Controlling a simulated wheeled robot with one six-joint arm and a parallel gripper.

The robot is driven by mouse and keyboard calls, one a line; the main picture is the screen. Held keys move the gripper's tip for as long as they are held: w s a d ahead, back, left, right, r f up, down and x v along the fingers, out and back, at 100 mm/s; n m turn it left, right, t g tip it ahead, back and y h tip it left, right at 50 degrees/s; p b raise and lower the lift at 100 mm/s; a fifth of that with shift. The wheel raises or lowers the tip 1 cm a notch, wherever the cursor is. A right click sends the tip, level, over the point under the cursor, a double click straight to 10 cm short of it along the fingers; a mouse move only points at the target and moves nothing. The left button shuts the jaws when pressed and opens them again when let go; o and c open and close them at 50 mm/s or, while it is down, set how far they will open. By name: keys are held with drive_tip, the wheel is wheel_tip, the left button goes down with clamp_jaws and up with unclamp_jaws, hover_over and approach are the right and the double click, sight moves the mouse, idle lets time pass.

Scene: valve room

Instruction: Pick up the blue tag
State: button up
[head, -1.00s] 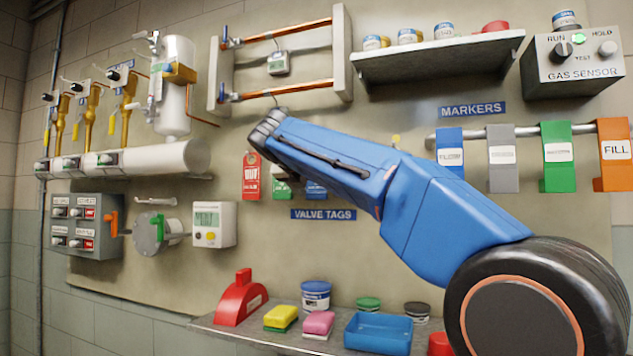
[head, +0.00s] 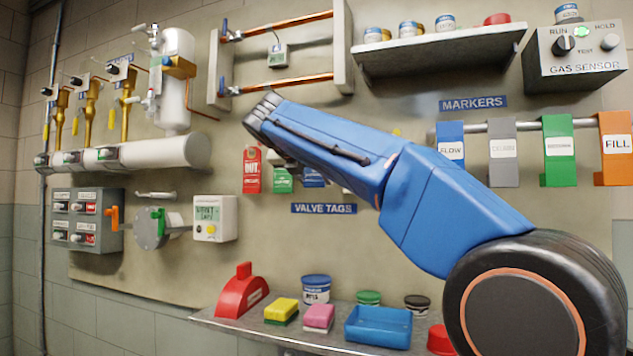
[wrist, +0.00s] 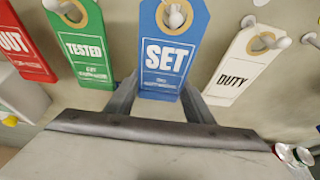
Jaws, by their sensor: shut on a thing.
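The blue tag (wrist: 168,58), marked SET, is upright in the middle of the wrist view. A white peg knob shows in its ringed hole. My gripper (wrist: 160,98) has a dark finger at each side of the tag's lower part and is shut on it. In the head view the blue tag (head: 314,177) shows just below my blue arm, above the VALVE TAGS label (head: 323,208). My arm hides its upper part, and my fingers cannot be made out there.
The green TESTED tag (wrist: 84,45) and red OUT tag (wrist: 20,45) hang to the left. The white DUTY tag (wrist: 238,65) hangs close on the right. White pegs stick out of the board. A shelf (head: 235,323) with a blue tray (head: 378,328) lies below.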

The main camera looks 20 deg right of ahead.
drive_tip(key=s+a, duration=0.9)
drive_tip(key=s, duration=0.4)
drive_tip(key=shift+s+a, duration=0.15)
drive_tip(key=shift+a, duration=0.1)
